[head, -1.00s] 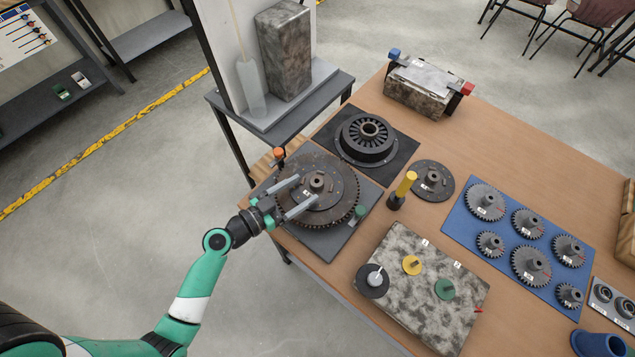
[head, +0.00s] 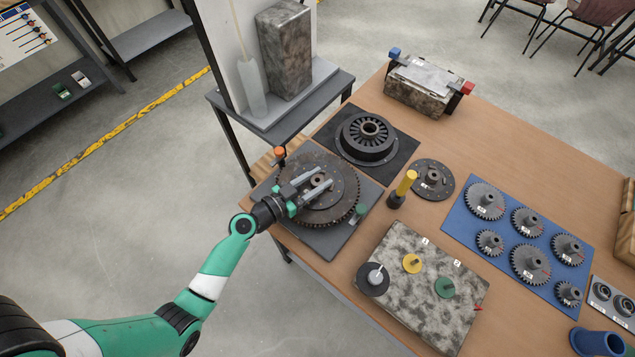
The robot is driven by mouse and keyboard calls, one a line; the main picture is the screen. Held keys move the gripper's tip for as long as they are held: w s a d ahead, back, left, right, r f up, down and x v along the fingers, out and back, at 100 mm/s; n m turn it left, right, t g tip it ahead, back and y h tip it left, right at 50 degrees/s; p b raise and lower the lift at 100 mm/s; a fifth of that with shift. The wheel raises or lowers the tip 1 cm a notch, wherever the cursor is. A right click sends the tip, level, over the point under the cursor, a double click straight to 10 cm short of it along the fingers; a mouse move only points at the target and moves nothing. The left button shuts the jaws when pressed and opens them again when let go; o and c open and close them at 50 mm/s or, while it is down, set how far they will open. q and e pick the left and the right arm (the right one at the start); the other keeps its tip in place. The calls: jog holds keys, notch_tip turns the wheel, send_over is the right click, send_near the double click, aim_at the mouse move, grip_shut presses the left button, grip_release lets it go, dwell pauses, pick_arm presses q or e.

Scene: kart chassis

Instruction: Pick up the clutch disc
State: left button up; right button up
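The dark clutch disc (head: 340,200) with a raised centre hub lies flat on the larger toothed flywheel, over a grey plate. My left gripper (head: 322,177) reaches across it from the lower left. Its two fingers lie on either side of the hub and look closed against it; the fingers and wrist hide the disc's left part. The disc still rests on the toothed wheel, with no visible lift. Another dark disc with a hub (head: 432,180) lies on the table to the right. My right gripper is not in view.
A finned round pressure plate (head: 367,138) sits on a black mat behind. A yellow-handled tool (head: 404,189) stands upright to the right. A mottled block (head: 400,310) is in front, and a blue gear board (head: 462,222) lies farther right. An orange-topped post (head: 279,155) stands close by.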

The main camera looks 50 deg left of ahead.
pick_arm(q)
grip_shut()
jog(key=shift+r, duration=0.1)
dwell(0.9)
